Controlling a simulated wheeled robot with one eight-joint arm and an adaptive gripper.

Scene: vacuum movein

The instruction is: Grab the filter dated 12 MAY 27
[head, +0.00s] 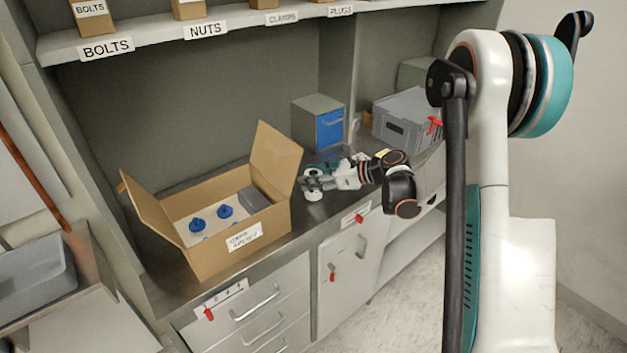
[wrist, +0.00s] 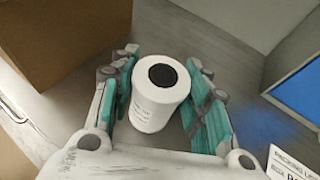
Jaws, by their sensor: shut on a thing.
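A white cylindrical filter (wrist: 160,105) with a dark round hole in its top stands between the teal finger pads of my gripper (wrist: 163,88) in the wrist view. The gripper is shut on it. Small print shows on its side, but I cannot read the date. In the head view my gripper (head: 313,181) is low over the counter, right of the cardboard box, with the white filter (head: 313,196) at its fingers.
An open cardboard box (head: 222,257) holding blue-topped items stands left on the counter. A small cabinet with a blue front (head: 330,129) stands behind my gripper. A grey crate (head: 398,133) is at the right. A shelf with labelled boxes (head: 150,38) runs above.

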